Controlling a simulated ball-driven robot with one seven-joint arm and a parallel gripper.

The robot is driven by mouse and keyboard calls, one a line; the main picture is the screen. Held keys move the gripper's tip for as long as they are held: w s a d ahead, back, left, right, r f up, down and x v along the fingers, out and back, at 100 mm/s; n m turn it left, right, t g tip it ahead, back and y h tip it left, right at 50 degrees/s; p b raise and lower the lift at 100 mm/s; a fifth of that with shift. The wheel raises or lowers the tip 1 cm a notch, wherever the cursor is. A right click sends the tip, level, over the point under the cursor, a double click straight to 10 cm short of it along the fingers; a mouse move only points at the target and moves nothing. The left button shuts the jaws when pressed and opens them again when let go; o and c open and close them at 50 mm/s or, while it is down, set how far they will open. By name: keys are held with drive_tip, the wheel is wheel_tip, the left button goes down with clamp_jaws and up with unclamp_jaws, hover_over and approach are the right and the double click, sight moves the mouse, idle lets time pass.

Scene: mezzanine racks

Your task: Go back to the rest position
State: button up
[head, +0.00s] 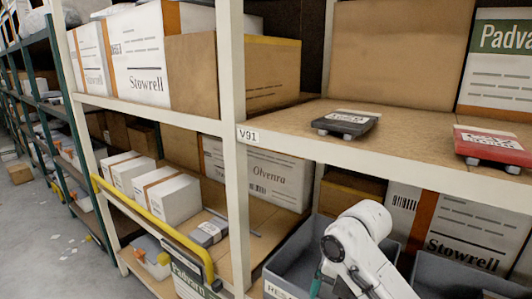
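Part of my white arm shows at the bottom, right of centre, in the head view, in front of the lower shelf and grey bins. A rounded joint and a link are visible, with a narrow teal piece beside them at the lower edge. My gripper's fingers do not show, so whether it holds anything is hidden.
A grey bin (283,272) stands behind and left of my arm, and another grey bin (450,277) to its right. The cream rack post (234,140) rises left of the arm. A dark device (345,123) and a red one (492,146) lie on the shelf above. Floor (45,225) shows far left.

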drive_tip(key=s+a+f+m+t+y, duration=0.1)
drive_tip(key=s+a+f+m+y, duration=0.2)
drive_tip(key=s+f+m, duration=0.95)
drive_tip(key=s+d+f+m+h, duration=0.2)
drive_tip(key=s+d+m, duration=0.5)
drive_tip(key=s, duration=0.5)
drive_tip(key=s+d+f+m+h, duration=0.2)
drive_tip(key=s+d+m, duration=0.6)
drive_tip(key=s+m, duration=0.3)
drive_tip(key=shift+s+f+h, duration=0.3)
drive_tip(key=shift+s, duration=0.05)
idle(2.1)
